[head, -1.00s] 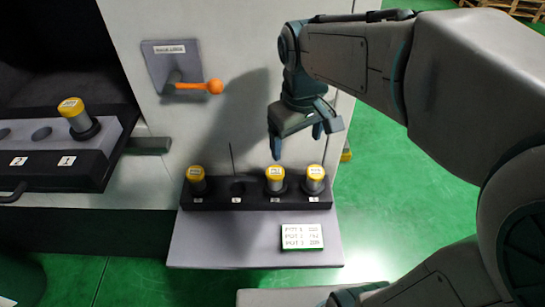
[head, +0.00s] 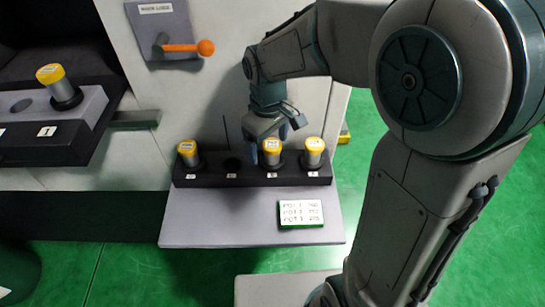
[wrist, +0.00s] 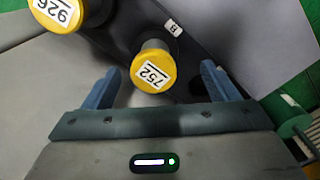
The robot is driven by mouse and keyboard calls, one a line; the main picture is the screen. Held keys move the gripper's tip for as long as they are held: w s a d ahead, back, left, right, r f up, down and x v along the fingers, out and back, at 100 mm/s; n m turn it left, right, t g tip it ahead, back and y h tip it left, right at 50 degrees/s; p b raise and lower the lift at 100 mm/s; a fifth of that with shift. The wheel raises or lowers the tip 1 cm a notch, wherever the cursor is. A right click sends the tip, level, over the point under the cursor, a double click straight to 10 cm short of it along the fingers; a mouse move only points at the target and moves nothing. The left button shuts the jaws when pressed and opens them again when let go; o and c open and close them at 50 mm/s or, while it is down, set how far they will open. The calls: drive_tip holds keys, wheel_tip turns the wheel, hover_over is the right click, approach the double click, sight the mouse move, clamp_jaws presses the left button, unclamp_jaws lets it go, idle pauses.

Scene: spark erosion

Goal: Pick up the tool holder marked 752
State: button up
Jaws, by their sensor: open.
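The tool holder marked 752 (wrist: 153,72) has a yellow cap with a white label and shows between my two blue fingers in the wrist view. In the head view my gripper (head: 269,138) is right at this holder's top. I cannot tell how far down the fingers reach. No contact shows.
A holder marked 926 (wrist: 62,12) stands close beside 752. The black rack (head: 215,179) also bears a holder at the left end (head: 188,154) and has an empty socket (head: 232,164). A label card (head: 301,213) lies in front. An orange-knobbed lever (head: 205,48) is above left.

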sight(272, 158)
drive_tip(key=f, duration=0.2)
drive_tip(key=d+f, duration=0.1)
drive_tip(key=f, duration=0.1)
drive_tip(key=shift+a+f, duration=0.1)
drive_tip(key=shift+f, duration=0.3)
drive_tip(key=c, duration=1.4)
drive_tip(key=shift+o, duration=0.2)
drive_tip(key=shift+r, duration=0.2)
